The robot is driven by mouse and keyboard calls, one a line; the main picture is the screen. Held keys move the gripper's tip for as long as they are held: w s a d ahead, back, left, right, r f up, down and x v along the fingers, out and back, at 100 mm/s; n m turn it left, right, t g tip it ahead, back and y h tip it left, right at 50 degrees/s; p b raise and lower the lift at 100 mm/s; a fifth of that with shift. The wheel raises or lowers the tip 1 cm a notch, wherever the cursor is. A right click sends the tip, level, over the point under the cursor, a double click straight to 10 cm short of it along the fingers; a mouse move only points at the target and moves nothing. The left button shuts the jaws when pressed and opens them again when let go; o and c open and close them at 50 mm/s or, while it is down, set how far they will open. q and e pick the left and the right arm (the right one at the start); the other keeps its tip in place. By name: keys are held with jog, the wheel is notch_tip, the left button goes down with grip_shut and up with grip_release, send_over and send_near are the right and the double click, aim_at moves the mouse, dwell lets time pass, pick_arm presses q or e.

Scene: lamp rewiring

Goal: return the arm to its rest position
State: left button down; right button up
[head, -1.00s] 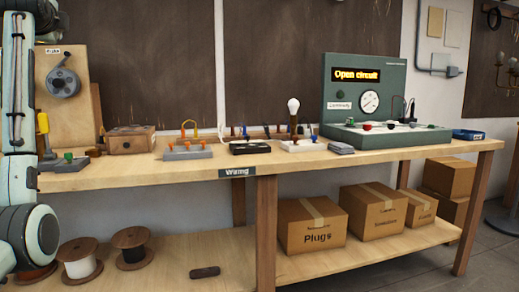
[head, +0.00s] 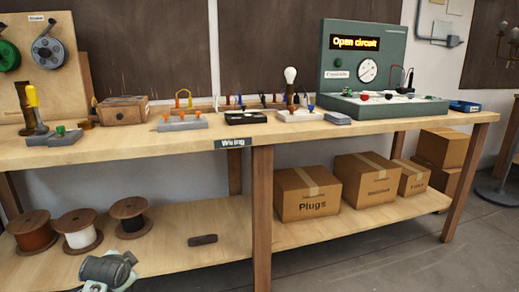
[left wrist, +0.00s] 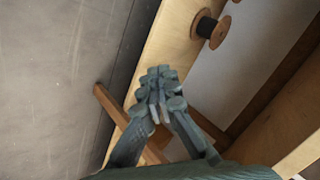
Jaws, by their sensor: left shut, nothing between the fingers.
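My left gripper (left wrist: 158,98) is in the left wrist view with its fingers together and nothing between them. It hangs in free air over the floor, with the edge of the lower shelf beyond it. In the head view only a grey part of my left arm shows at the bottom left, in front of the lower shelf. My right gripper is in neither view.
The workbench (head: 350,125) carries a lit bulb (head: 290,75), a green test panel (head: 335,62) and small blocks. The lower shelf (head: 230,225) holds spools (head: 128,213) and cardboard boxes (head: 310,192). The floor (head: 400,265) in front is clear.

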pick_arm(q)
jog(key=s+d+f+n+g, duration=0.1)
jog(key=s+d+f+n, duration=0.1)
jog(key=s+f, duration=0.4)
jog(key=s+d+f+n+g+h, duration=0.1)
jog(key=s+f, duration=0.5)
jog(key=s, duration=0.8)
jog(key=s+d+f+n+g+h, duration=0.1)
jog(key=s+d+f+n+g, duration=0.1)
jog(key=s+f, duration=0.4)
jog(key=s+d+g+p, duration=0.1)
jog(key=s+d, duration=0.1)
jog(key=s, duration=0.3)
jog(key=shift+d+f+n, duration=0.3)
jog(key=shift+d+f, duration=0.05)
jog(key=shift+f, duration=0.05)
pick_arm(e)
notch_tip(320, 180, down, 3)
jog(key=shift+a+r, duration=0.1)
